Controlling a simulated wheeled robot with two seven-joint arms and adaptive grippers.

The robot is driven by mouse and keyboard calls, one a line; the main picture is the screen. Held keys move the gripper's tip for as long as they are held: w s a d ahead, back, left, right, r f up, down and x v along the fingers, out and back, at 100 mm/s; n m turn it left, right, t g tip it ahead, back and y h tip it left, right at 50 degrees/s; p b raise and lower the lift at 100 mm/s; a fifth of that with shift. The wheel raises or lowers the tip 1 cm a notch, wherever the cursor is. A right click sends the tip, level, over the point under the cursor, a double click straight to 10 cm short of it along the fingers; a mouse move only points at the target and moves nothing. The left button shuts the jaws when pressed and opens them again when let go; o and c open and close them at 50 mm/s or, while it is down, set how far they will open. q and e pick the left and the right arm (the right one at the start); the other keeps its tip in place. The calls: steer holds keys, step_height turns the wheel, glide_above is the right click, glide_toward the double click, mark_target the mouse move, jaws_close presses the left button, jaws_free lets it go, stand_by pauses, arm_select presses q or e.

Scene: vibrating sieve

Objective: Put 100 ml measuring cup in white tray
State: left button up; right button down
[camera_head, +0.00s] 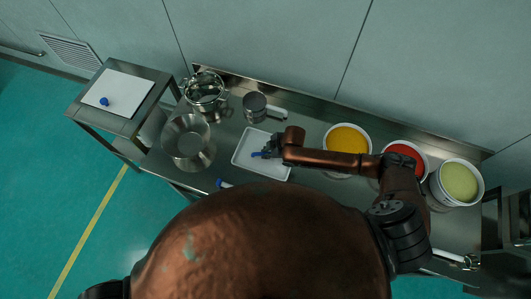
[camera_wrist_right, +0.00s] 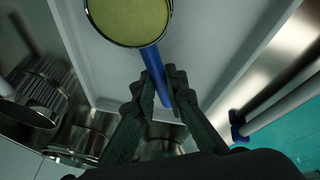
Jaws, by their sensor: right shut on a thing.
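The measuring cup (camera_wrist_right: 130,18) has a round rim, a blue handle and yellow-green contents. In the right wrist view it is at the top, with the handle running down between my fingers. My right gripper (camera_wrist_right: 160,88) is shut on the blue handle. In the head view my right gripper (camera_head: 272,149) is over the white tray (camera_head: 262,168), and a bit of blue shows beside its fingers. The tray also shows under the cup in the wrist view (camera_wrist_right: 218,40). I cannot tell whether the cup touches the tray floor. My left gripper is not in view.
Left of the tray stand a metal bowl (camera_head: 187,155), a glossy metal pot (camera_head: 204,90) and a small metal vessel (camera_head: 255,107). Tubs of yellow (camera_head: 346,138), red (camera_head: 408,150) and green (camera_head: 459,182) material stand right. A side table (camera_head: 125,122) holds a white board with a blue object.

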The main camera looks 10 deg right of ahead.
steer(key=c, duration=2)
jaws_free()
steer(key=shift+f, duration=0.1)
steer(key=shift+o, duration=0.2)
steer(key=v, duration=1.2)
steer(key=shift+d, duration=0.1)
